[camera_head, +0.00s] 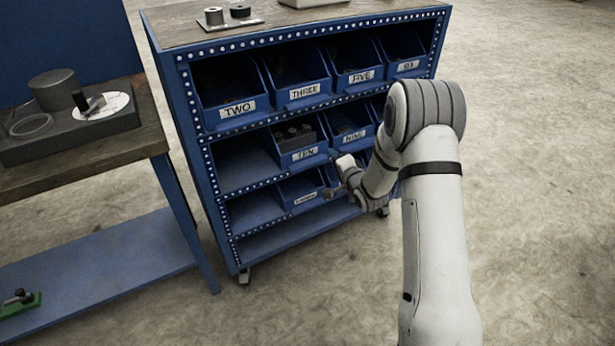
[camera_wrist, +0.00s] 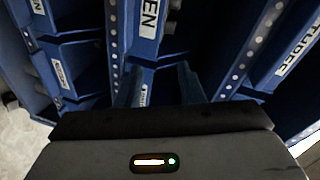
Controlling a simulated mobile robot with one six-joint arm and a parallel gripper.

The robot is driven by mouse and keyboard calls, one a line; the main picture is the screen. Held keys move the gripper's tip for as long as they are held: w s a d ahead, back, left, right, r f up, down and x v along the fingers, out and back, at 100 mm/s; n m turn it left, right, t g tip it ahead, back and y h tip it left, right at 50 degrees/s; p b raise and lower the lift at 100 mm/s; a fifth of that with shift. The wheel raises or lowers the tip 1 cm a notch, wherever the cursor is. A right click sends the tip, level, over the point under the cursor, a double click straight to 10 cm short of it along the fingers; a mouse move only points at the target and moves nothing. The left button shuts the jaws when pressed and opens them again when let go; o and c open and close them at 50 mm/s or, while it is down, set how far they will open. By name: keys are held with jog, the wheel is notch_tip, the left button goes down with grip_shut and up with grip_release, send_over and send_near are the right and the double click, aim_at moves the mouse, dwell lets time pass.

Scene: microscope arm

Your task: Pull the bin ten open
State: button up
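Bin ten (camera_head: 305,154) is a blue bin with a white "TEN" label, in the middle row of the blue shelf cart. Dark parts stand in it. In the wrist view a label ending in "EN" (camera_wrist: 149,18) shows at the top, ahead of my fingers. My gripper (camera_head: 338,166) is in front of the cart, just right of and slightly below bin ten's front in the head view. In the wrist view its two fingers (camera_wrist: 162,88) stand apart with nothing clearly held between them. Whether a finger touches bin ten cannot be told.
Bin nine (camera_head: 354,137) sits right of bin ten; an empty slot (camera_head: 240,165) is left of it. Bins two (camera_head: 238,110), three (camera_head: 304,91) and five (camera_head: 361,76) are above, and smaller bins below. A workbench (camera_head: 100,155) stands left. The floor in front is clear.

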aim_at(310, 166)
jog(key=a+f+m+t+y+b, duration=0.1)
jog(key=a+f+m+y+b, duration=0.15)
jog(key=f, duration=0.55)
jog(key=shift+n, duration=0.35)
jog(key=x, duration=0.2)
jog(key=a+x, duration=0.1)
jog(key=x, duration=0.4)
jog(key=shift+s+a, duration=0.25)
grip_shut()
